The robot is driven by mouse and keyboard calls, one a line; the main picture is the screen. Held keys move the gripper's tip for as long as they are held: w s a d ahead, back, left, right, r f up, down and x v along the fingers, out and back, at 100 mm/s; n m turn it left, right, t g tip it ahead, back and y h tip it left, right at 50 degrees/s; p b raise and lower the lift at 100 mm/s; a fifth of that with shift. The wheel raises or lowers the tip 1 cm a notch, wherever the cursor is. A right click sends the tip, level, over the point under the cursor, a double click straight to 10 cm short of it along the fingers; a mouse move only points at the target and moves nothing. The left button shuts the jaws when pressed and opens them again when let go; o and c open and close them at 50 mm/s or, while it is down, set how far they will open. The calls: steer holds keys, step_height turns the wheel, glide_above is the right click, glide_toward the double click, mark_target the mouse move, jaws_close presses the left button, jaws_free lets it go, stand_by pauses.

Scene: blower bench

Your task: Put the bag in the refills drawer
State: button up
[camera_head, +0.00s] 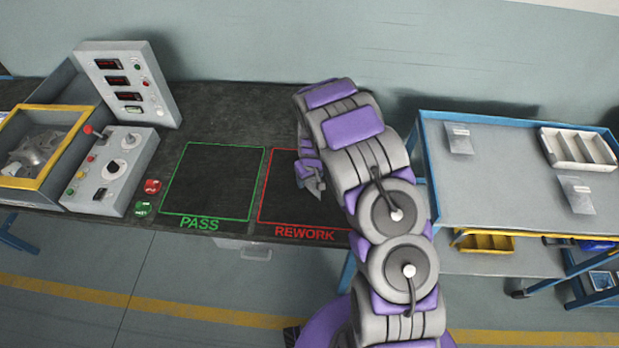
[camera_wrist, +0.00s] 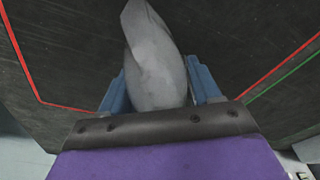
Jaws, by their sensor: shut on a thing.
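My gripper (camera_head: 314,183) is over the red-outlined REWORK square on the dark bench, low in front of my arm. In the wrist view its blue fingers (camera_wrist: 160,84) are shut on a pale grey, bulging thing with a pointed far end, which looks like the bag (camera_wrist: 153,60). In the head view the bag is mostly hidden or too small to make out. A pale, see-through drawer or bin (camera_head: 243,248) shows under the bench's front edge, below PASS; I cannot read a label on it or tell how far it is open.
The green PASS square (camera_head: 212,181) is empty. A control box (camera_head: 112,170) and yellow-framed fixture (camera_head: 38,150) stand at left. At right, a blue cart (camera_head: 500,190) carries two flat packets (camera_head: 459,140) (camera_head: 577,195) and a white divided tray (camera_head: 577,149); a yellow bin (camera_head: 486,243) sits below.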

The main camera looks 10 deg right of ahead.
steer(key=c, duration=0.6)
steer(key=shift+c, duration=0.2)
steer(key=shift+r, duration=0.2)
steer(key=shift+r, duration=0.3)
step_height(320, 180, up, 3)
steer(key=shift+s+r+p, duration=0.15)
steer(key=shift+r+p, duration=0.05)
steer(key=shift+p, duration=0.3)
steer(key=s, duration=1)
steer(key=s+r+p, duration=0.1)
steer(key=s, duration=0.4)
steer(key=shift+s+d+r, duration=0.1)
steer(key=shift+s, duration=0.25)
steer(key=w+r+m, duration=0.1)
steer(key=w+r, duration=0.4)
steer(key=r, duration=0.3)
steer(key=w+r+m, duration=0.2)
steer(key=w+r, duration=0.3)
steer(key=r, duration=0.4)
steer(key=shift+r+b, duration=0.25)
steer(key=shift+b, duration=0.2)
